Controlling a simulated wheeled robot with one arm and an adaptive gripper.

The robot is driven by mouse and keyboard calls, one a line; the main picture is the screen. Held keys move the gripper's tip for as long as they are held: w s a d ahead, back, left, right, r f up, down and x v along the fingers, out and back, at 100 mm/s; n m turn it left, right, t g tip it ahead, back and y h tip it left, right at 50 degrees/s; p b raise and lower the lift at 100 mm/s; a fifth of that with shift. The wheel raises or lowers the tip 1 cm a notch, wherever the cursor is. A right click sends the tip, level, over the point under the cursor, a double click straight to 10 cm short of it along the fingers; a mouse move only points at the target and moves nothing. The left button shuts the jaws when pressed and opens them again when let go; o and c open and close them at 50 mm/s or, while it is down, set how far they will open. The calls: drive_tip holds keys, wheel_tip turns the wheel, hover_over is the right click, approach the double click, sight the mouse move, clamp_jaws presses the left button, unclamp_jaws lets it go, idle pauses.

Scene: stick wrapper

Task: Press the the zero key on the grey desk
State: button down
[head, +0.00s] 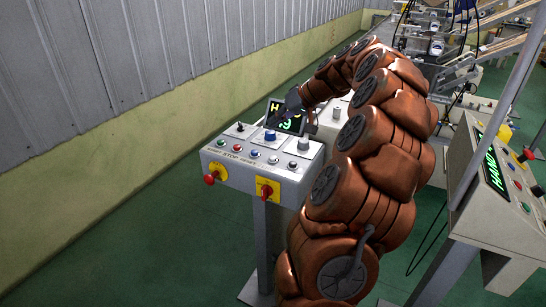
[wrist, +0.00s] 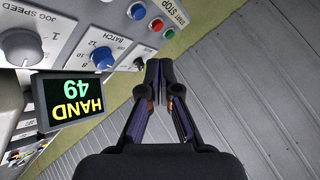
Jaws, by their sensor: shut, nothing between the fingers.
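The grey desk (head: 262,173) is a control panel on a post, left of my arm in the head view. Its front row holds a green button (head: 220,142), a red button (head: 237,148), a blue button (head: 254,153) and paler keys, one of them a whitish key (head: 273,160). The labels are too small to tell which is the zero key. My gripper (wrist: 158,66) is shut and empty in the wrist view, its tips over or beside the panel's edge. In the head view my gripper (head: 293,103) is small and dark behind the panel, near the display.
A display (wrist: 75,98) reads HAND 49. A blue BATCH knob (wrist: 103,57), a JOG SPEED knob (wrist: 20,46) and a small black control (wrist: 139,62) stand up from the panel. A second console (head: 492,190) stands at right.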

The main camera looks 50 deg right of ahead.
drive_tip(key=b, duration=0.1)
hover_over(275, 157)
wheel_tip(275, 157, down, 7)
drive_tip(key=shift+f, duration=0.1)
drive_tip(key=shift+f+b, duration=0.85)
drive_tip(key=shift+f+b, duration=0.9)
drive_tip(key=shift+b, duration=0.3)
idle(2.0)
drive_tip(key=shift+r, duration=0.9)
drive_tip(key=shift+r, duration=0.15)
drive_tip(key=shift+r+p, duration=0.45)
drive_tip(key=shift+r, duration=1.9)
